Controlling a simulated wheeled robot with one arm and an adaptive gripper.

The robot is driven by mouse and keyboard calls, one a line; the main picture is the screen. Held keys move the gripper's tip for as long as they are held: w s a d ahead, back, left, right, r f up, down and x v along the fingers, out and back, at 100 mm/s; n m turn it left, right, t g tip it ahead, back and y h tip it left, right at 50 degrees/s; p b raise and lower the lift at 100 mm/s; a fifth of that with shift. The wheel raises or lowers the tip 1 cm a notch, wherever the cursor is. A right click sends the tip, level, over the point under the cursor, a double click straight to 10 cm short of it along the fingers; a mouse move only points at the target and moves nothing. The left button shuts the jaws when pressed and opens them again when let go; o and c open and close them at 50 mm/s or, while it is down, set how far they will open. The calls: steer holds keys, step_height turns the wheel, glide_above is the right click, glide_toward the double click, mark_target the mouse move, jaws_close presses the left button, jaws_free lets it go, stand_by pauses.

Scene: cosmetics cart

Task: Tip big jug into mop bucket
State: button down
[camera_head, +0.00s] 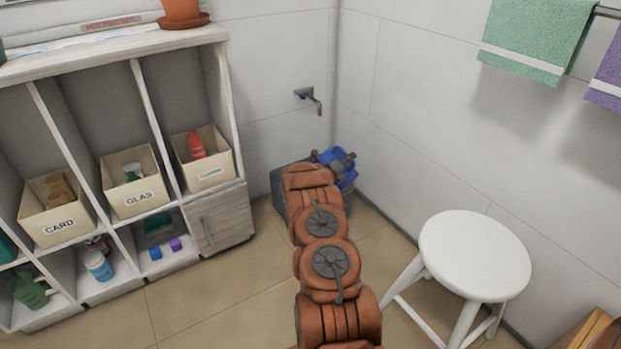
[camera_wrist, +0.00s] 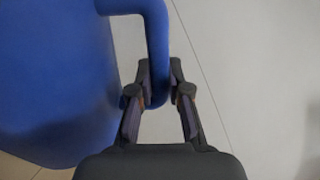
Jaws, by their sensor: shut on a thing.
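The big jug (camera_head: 347,178) is blue and shows at the far end of my arm in the head view, near the corner of the room. In the wrist view the jug's body (camera_wrist: 55,75) fills the left side, and its handle (camera_wrist: 157,50) runs down between my fingers. My gripper (camera_wrist: 160,88) is shut on the handle. A grey container (camera_head: 278,188), which looks like the mop bucket, stands on the floor by the wall. My arm hides most of it. The jug's opening and contents cannot be seen.
A white shelf unit (camera_head: 222,215) with labelled boxes stands at the left. A tap (camera_head: 311,97) sticks out of the wall above the grey container. A white round stool (camera_head: 475,255) stands at the right. Towels (camera_head: 535,40) hang on the right wall.

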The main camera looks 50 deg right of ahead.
steer(key=shift+w+r+n+p, duration=0.25)
steer(key=shift+w+n+p, duration=0.1)
steer(key=shift+w, duration=0.15)
steer(key=shift+w+r+n+p, duration=0.25)
steer(key=shift+w+n+p, duration=0.1)
steer(key=shift+w, duration=0.1)
stand_by(1.1)
steer(key=shift+w, duration=0.2)
